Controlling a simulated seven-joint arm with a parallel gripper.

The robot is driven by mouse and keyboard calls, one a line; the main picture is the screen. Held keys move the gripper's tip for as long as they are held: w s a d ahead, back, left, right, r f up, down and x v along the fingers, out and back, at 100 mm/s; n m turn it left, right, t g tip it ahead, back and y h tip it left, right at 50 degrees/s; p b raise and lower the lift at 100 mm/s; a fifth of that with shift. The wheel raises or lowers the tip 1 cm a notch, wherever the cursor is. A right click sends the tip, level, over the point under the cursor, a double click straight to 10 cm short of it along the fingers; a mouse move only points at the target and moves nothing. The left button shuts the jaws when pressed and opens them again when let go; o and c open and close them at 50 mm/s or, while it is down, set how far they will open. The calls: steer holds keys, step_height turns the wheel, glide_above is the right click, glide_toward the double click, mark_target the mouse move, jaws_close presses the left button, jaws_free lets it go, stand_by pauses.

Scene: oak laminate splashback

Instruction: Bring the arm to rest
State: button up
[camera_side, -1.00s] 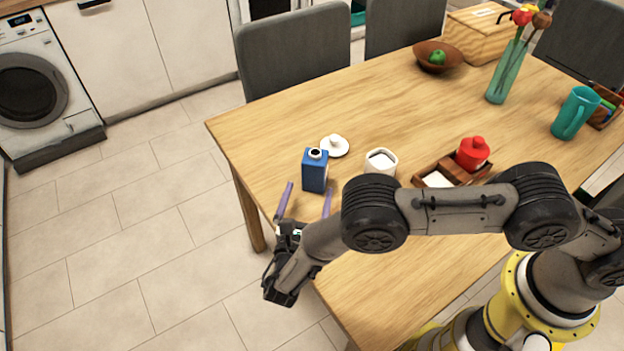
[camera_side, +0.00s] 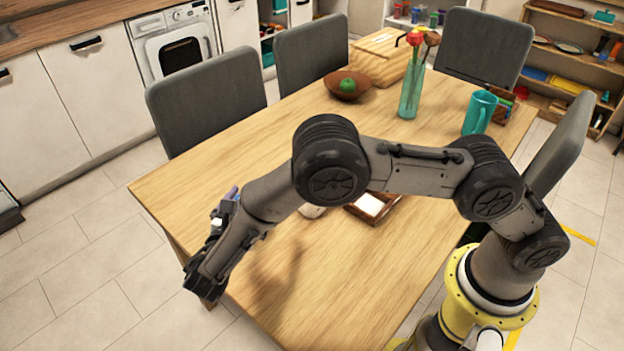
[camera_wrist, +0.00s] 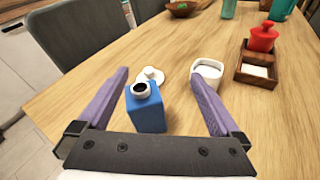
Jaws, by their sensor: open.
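My gripper (camera_wrist: 165,90) is open, with its two purple fingers spread in the wrist view. In the side view my gripper (camera_side: 231,194) is over the table's near left edge, partly hidden by my own wrist. A blue carton (camera_wrist: 147,113) with a dark round opening stands upright in the wrist view, framed between the fingers. No finger appears closed on it. My arm hides the carton in the side view.
In the wrist view, a white lid (camera_wrist: 151,74), white cup (camera_wrist: 208,70) and wooden tray (camera_wrist: 257,69) with a red jar (camera_wrist: 263,38) stand beyond. In the side view, a bowl (camera_side: 347,92), vase (camera_side: 411,88) and teal mug (camera_side: 479,112) stand farther back on the table (camera_side: 300,290).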

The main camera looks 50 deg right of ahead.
steer(key=s+d+r+m+g+y, duration=0.6)
steer(key=s+d+r+m, duration=0.4)
steer(key=d+r, duration=0.45)
steer(key=s+d+r+m+t+y, duration=0.1)
steer(key=s+r+m+y, duration=0.1)
steer(key=s+m, duration=0.4)
steer(key=s+d+r+m+t+y, duration=0.2)
steer(key=s+m+y, duration=0.3)
steer(key=s, duration=0.8)
steer(key=shift+s+m, duration=0.25)
steer(key=shift+m, duration=0.25)
